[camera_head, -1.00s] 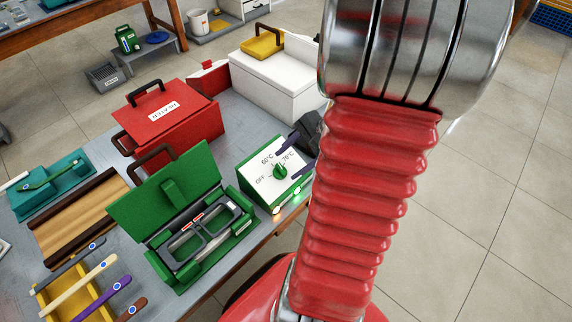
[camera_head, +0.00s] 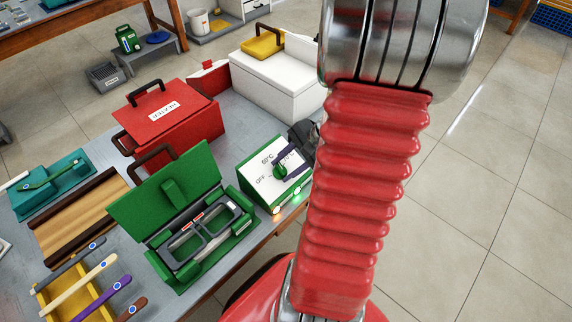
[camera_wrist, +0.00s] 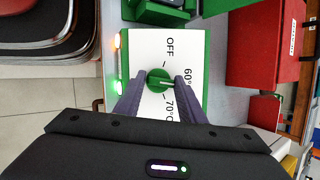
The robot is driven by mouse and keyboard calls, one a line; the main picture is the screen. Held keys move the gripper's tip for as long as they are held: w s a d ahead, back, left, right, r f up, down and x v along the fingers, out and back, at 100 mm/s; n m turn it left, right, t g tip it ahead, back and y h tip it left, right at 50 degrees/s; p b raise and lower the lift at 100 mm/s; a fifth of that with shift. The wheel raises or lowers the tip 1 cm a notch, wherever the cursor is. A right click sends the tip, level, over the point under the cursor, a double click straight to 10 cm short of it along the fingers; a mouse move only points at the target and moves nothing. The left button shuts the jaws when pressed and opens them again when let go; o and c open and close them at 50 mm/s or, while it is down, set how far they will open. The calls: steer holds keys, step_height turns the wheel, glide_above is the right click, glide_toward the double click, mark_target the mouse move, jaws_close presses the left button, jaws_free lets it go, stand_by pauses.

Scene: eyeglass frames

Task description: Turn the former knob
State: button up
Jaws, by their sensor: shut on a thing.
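The former is a green box (camera_head: 165,212) with its lid open and a dark eyeglass frame (camera_head: 205,235) in it. To its right, a green control box (camera_head: 243,184) has a white sloped face marked OFF, 60° and 70°. Its round green knob (camera_wrist: 157,80) sits mid-face, with a pale mark toward the 60° side in the wrist view. My gripper (camera_wrist: 162,80) is shut on the knob, one dark finger on each side. In the head view the gripper (camera_head: 284,168) partly covers the knob and the 70° label.
A red heater box (camera_head: 170,130) and a white box (camera_head: 275,92) stand behind on the grey table. A tray of coloured-handled tools (camera_head: 48,297) lies at front left. Amber and green lamps glow on the control box's front. Open floor lies to the right.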

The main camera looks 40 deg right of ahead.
steer(key=shift+w+r, duration=0.1)
steer(key=shift+c, duration=1.3)
steer(key=shift+w+n+g, duration=0.1)
steer(key=shift+n+g, duration=0.2)
steer(key=shift+n, duration=0.5)
steer(key=o, duration=0.9)
steer(key=shift+o, duration=0.2)
steer(key=v, duration=1.3)
steer(key=shift+r, duration=0.35)
steer(key=shift+d, duration=0.1)
